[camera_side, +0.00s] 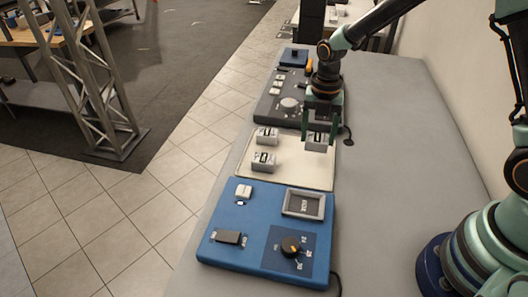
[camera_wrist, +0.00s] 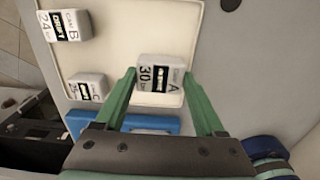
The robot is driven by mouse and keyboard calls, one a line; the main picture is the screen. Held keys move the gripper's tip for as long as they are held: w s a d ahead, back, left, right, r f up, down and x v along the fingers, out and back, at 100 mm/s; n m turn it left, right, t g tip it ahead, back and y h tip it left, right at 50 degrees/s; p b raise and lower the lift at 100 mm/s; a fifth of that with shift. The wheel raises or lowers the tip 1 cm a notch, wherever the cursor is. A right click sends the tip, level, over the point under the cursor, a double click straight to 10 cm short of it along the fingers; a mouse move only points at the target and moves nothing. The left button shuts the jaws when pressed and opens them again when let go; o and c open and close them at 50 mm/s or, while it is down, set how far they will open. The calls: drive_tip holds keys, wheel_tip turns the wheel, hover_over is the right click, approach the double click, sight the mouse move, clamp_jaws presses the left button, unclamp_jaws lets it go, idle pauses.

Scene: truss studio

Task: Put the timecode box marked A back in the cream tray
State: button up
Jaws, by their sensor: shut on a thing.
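The timecode box marked A (camera_wrist: 160,74) is a small pale grey block that reads 30 with a black display. My gripper (camera_wrist: 161,82) is shut on it, with green fingers on either side. In the side view, my gripper (camera_side: 319,128) holds box A (camera_side: 317,141) at the right part of the cream tray (camera_side: 295,176). In the wrist view it overlaps the tray (camera_wrist: 115,20); I cannot tell whether it touches the tray floor. Box B (camera_wrist: 66,25), reading 24, and box C (camera_wrist: 88,87) sit in the tray's left part.
A blue panel (camera_side: 262,215) with a knob, a switch and a small screen lies in front of the tray. A dark grey console (camera_side: 270,107) lies behind it. A small black item (camera_side: 348,141) is just right of the tray. The grey table (camera_side: 400,125) is clear further right.

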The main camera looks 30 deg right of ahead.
sight(316, 147)
drive_tip(key=shift+f, duration=2)
drive_tip(key=shift+f, duration=0.15)
drive_tip(key=o, duration=1.5)
drive_tip(key=shift+o, duration=0.2)
wheel_tip(316, 147, up, 12)
drive_tip(key=shift+f, duration=0.25)
drive_tip(key=shift+s+r, duration=0.1)
drive_tip(key=shift+r, duration=0.5)
drive_tip(key=s+d+r+m+t, duration=0.1)
drive_tip(key=s+r+m, duration=0.4)
drive_tip(key=m, duration=0.8)
drive_tip(key=s+d+r+m+t, duration=0.2)
drive_tip(key=s+r+m+t, duration=0.2)
drive_tip(key=s+m, duration=0.4)
drive_tip(key=shift+r+m+t, duration=0.3)
drive_tip(key=shift+r+m, duration=0.4)
drive_tip(key=shift+m, duration=2.3)
drive_tip(key=shift+s, duration=0.1)
